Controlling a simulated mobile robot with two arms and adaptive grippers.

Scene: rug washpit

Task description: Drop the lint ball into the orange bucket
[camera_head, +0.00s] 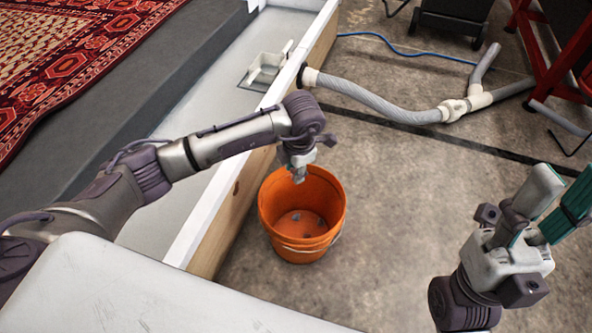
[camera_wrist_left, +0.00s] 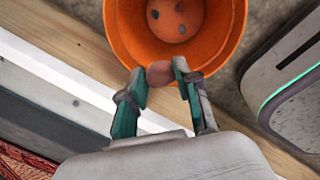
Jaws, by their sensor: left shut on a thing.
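The orange bucket (camera_head: 279,239) stands upright on the concrete floor beside the wooden wall of the pit, its mouth facing up. My left gripper (camera_head: 299,176) points down over the bucket's far rim in the head view. In the left wrist view its teal-padded fingers (camera_wrist_left: 157,76) are shut on a small brownish lint ball (camera_wrist_left: 160,73), which shows against the near rim of the bucket (camera_wrist_left: 122,38). The ball is too small to make out in the head view. My right gripper (camera_head: 563,196) is at the right, its two fingers apart and nothing between them.
The pit's wood-and-white wall (camera_head: 225,202) runs close along the bucket's left side. A patterned red rug (camera_head: 70,55) lies beyond it. A grey hose (camera_head: 385,105) and a blue cable (camera_head: 400,48) cross the floor behind. Floor right of the bucket is clear.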

